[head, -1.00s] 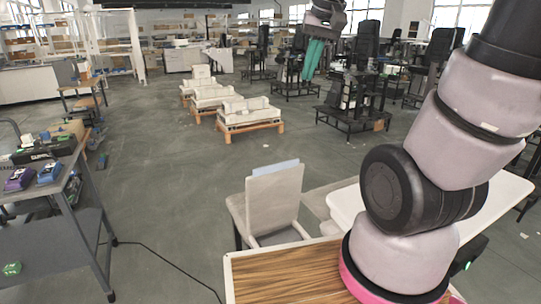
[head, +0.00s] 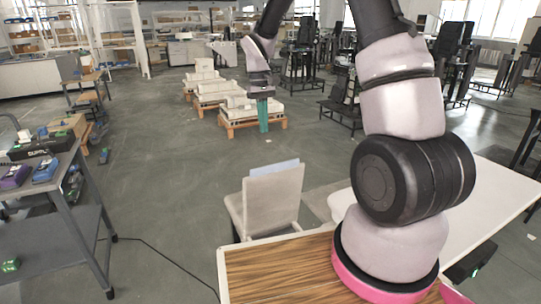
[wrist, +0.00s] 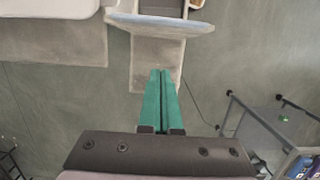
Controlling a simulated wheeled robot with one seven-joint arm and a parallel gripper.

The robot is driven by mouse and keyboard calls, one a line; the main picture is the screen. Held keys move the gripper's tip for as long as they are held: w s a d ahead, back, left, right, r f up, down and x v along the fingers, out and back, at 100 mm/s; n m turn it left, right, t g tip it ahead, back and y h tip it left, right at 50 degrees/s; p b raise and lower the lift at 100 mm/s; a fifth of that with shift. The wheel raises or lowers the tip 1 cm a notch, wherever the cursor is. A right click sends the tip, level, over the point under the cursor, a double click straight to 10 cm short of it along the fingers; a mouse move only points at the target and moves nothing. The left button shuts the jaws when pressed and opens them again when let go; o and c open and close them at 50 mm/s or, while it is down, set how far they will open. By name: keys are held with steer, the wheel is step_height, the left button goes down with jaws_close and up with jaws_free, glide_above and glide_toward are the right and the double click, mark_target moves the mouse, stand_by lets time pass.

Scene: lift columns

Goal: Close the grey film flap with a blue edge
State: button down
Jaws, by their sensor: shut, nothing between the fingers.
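The grey film flap (head: 272,200) stands upright, leaning slightly, near the bottom middle of the head view. Its pale blue edge (head: 274,167) is at the top. In the wrist view the flap (wrist: 172,30) crosses the upper middle, with an open dark hollow beside it. My gripper (head: 263,130) appears above and beyond the flap in the head view, its green fingers pointing down. In the wrist view my gripper (wrist: 162,72) is shut and empty, its tips apart from the flap in the picture. Their height above it is unclear.
A wood-grain top (head: 275,275) and a white tabletop (head: 480,205) lie near my arm. A grey cart (head: 75,215) with small devices stands at left. White units on wooden pallets (head: 250,112) stand farther back. A dark cable crosses the floor. Open floor lies left of the flap.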

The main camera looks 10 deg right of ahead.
steer(key=s+d+f, duration=0.1)
steer(key=s+f, duration=0.4)
steer(key=f, duration=0.3)
steer(key=shift+s+f, duration=0.15)
steer(key=shift+f, duration=0.25)
steer(key=shift+d, duration=0.1)
